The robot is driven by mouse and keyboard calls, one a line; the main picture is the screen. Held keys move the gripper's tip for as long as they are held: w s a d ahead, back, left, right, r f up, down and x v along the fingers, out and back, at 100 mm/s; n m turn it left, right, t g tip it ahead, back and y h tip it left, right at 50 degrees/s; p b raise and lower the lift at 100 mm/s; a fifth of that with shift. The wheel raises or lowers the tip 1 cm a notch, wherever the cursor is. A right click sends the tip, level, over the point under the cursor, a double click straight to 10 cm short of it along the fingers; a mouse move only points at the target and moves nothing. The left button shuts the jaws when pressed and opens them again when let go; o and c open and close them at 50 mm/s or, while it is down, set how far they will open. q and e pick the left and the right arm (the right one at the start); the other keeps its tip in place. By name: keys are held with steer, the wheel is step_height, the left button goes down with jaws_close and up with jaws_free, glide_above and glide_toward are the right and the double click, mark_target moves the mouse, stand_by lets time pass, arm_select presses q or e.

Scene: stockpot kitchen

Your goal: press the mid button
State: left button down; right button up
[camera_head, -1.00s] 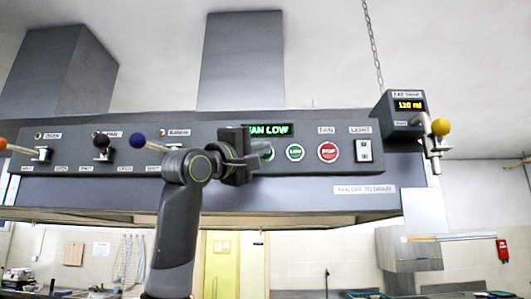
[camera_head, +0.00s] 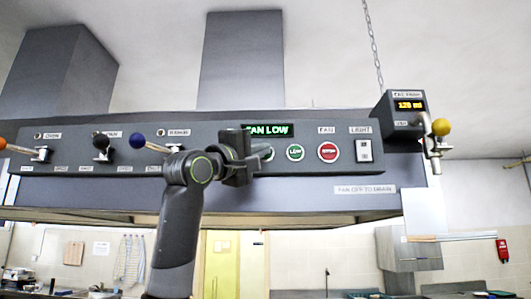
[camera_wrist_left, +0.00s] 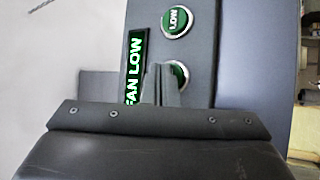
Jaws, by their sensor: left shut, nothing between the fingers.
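The hood's fan panel has a green LOW button (camera_head: 295,152) and a red button (camera_head: 328,152). Another green button (camera_head: 268,153) sits left of LOW, partly hidden behind my left gripper (camera_head: 254,161); its label cannot be read. In the left wrist view the LOW button (camera_wrist_left: 176,21) is at the top, and the partly covered green button (camera_wrist_left: 181,75) is below it. My left gripper (camera_wrist_left: 161,83) is shut and empty, its fingertips overlapping that lower button's edge. Whether they touch it cannot be told. The lit display (camera_head: 268,130) reads FAN LOW. My right gripper is not in view.
A light switch (camera_head: 363,150) is right of the red button. Levers with orange, black and blue knobs (camera_head: 137,141) line the panel's left. A small display box (camera_head: 404,112) and a yellow-knobbed lever (camera_head: 441,127) stand at the right end.

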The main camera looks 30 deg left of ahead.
arm_select(q)
steer(key=shift+w+a, duration=0.2)
steer(key=shift+w, duration=0.15)
stand_by(0.7)
steer(key=shift+s, duration=0.1)
steer(key=shift+s+d+b, duration=0.4)
steer(key=shift+s, duration=0.2)
steer(key=shift+s+d, duration=0.1)
steer(key=s+d+b, duration=0.1)
steer(key=s, duration=0.1)
steer(key=s+d+b, duration=0.1)
steer(key=s, duration=0.1)
steer(key=shift+d+b, duration=0.2)
steer(key=shift+b, duration=0.1)
